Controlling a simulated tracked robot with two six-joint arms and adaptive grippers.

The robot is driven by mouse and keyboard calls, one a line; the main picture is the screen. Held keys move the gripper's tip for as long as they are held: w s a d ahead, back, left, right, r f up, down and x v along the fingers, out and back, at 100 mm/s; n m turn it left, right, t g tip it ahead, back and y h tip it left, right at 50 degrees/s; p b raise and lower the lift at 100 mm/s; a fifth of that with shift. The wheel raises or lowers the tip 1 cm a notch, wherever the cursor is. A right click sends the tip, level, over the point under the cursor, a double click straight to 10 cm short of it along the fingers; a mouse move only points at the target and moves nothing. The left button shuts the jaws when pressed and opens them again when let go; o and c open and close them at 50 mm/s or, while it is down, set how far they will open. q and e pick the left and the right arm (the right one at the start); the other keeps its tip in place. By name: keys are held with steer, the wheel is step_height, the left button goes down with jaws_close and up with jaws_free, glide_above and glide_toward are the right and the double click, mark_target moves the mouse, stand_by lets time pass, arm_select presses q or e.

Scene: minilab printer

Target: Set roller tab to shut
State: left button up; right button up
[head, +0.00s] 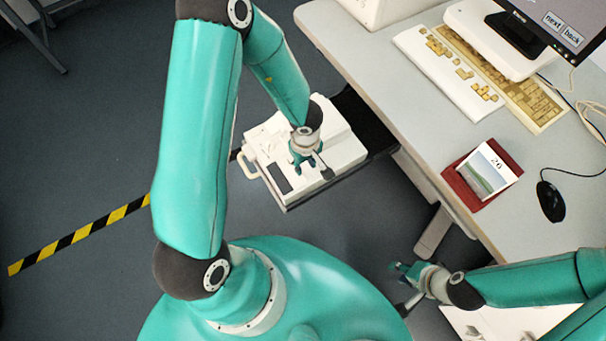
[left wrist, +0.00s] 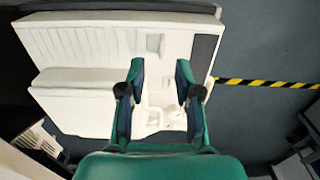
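A white printer unit (head: 338,147) with a dark panel lies below my left arm in the head view. It also fills the upper left of the left wrist view (left wrist: 85,45). My left gripper (head: 312,172) is over the unit; in the left wrist view its two fingers (left wrist: 160,68) are spread with nothing held between them. Small white raised parts (left wrist: 154,116) show between the fingers, but I cannot tell which is the roller tab or how it is set. My right gripper (head: 397,287) is open and empty, off to the lower right, away from the printer unit.
A grey desk (head: 375,60) stands to the right, with a keyboard (head: 505,80), a monitor (head: 550,25), a red-backed calendar (head: 483,175) and a black mouse (head: 551,201). Yellow-black tape (head: 75,236) marks the floor at left. Open floor lies left of the unit.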

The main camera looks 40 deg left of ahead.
mark_target(305, 174)
arm_select(q)
step_height(305, 174, down, 6)
steer(key=shift+r+b, duration=0.2)
steer(key=shift+b, duration=1.05)
jaws_close()
